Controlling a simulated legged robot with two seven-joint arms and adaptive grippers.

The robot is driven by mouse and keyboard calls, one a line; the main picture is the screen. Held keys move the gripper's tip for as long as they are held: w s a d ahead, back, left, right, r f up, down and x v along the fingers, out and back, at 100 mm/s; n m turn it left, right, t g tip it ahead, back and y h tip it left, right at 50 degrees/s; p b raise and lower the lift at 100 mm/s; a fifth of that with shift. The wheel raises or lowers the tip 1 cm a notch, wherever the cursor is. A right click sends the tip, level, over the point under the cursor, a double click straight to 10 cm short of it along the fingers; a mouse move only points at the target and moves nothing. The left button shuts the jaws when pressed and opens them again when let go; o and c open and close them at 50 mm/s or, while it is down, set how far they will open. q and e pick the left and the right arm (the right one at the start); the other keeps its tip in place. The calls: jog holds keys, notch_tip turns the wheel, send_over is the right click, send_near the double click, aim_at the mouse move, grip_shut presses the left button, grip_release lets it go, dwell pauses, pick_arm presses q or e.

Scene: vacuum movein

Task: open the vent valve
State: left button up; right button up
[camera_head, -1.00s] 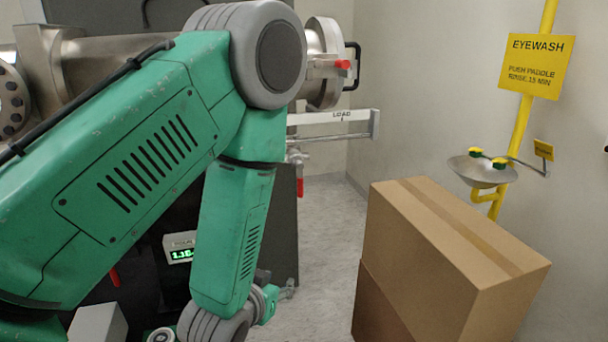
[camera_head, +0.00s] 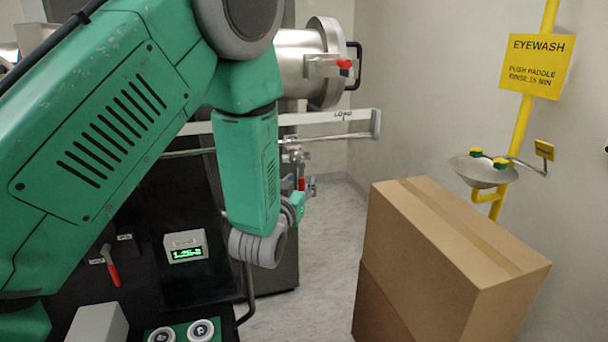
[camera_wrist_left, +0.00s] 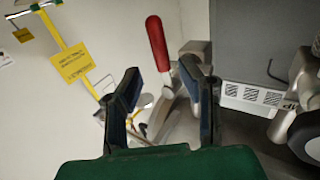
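A valve with a red lever handle (camera_head: 301,184) sits on the pipework below the steel chamber in the head view. In the left wrist view its red handle (camera_wrist_left: 157,43) tilts, with silver metal parts beside and below it. My left gripper (camera_head: 306,190) is close to this valve in the head view, partly hidden behind my own wrist. In the left wrist view my left gripper (camera_wrist_left: 162,72) is open, with the handle showing between its two fingers. I cannot tell whether they touch it. My right gripper is not in view.
A steel chamber (camera_head: 310,65) has a red-knobbed clamp. A rail marked LOAD (camera_head: 345,115) runs below it. A control panel with a green display (camera_head: 186,246) and another red lever (camera_head: 112,270) is lower left. Cardboard boxes (camera_head: 440,240) and an eyewash (camera_head: 483,169) stand right.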

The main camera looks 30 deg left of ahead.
pick_arm(q)
jog(key=shift+x, duration=1)
jog(key=shift+w+a+f, duration=0.1)
jog(key=shift+w+a, duration=0.2)
jog(key=shift+a, duration=0.1)
jog(key=shift+d, duration=0.1)
grip_shut()
jog(key=shift+d, duration=0.1)
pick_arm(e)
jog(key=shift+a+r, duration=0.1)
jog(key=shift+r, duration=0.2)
